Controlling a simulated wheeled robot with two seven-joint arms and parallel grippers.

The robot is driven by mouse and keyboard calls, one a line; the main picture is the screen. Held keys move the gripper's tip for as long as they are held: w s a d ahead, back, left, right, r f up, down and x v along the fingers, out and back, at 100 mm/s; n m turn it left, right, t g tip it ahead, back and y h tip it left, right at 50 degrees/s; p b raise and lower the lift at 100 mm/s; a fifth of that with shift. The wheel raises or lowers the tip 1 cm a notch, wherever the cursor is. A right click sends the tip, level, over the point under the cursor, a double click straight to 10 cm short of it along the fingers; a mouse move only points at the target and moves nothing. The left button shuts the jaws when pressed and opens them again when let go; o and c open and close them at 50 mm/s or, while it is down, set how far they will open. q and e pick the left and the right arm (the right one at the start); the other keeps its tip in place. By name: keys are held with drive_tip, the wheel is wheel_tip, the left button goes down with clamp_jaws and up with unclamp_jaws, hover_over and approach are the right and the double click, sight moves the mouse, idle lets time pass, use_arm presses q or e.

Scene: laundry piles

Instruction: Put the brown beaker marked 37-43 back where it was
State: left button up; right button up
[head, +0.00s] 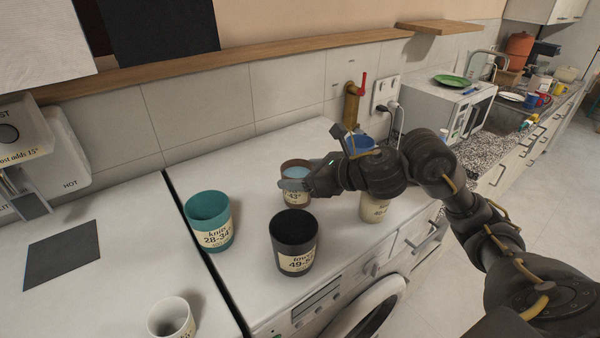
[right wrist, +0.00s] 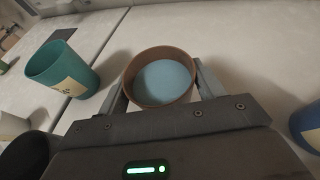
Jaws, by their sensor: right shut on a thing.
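The brown beaker (head: 297,199) holds something light blue and stands upright over the white machine top, behind the black beaker. Its label is partly covered; "43" shows. It also shows from above in the right wrist view (right wrist: 158,56), between the two fingers. My right gripper (head: 297,181) is shut on it, one finger on each side; the gripper also shows in the right wrist view (right wrist: 162,86). I cannot tell whether the beaker's base touches the top. My left gripper is not in view.
A teal beaker (head: 208,222) marked 28-34 stands to the left, a black beaker (head: 294,240) in front. A cream beaker (head: 375,208) and a blue beaker (head: 362,143) are partly behind my right arm. A white cup (head: 170,318) and dark square (head: 62,254) are on the left top.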

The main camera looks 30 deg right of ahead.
drive_tip(key=shift+f, duration=0.1)
drive_tip(key=shift+f, duration=0.1)
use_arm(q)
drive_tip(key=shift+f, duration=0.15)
use_arm(e)
drive_tip(key=o, duration=1)
drive_tip(key=shift+c, duration=0.2)
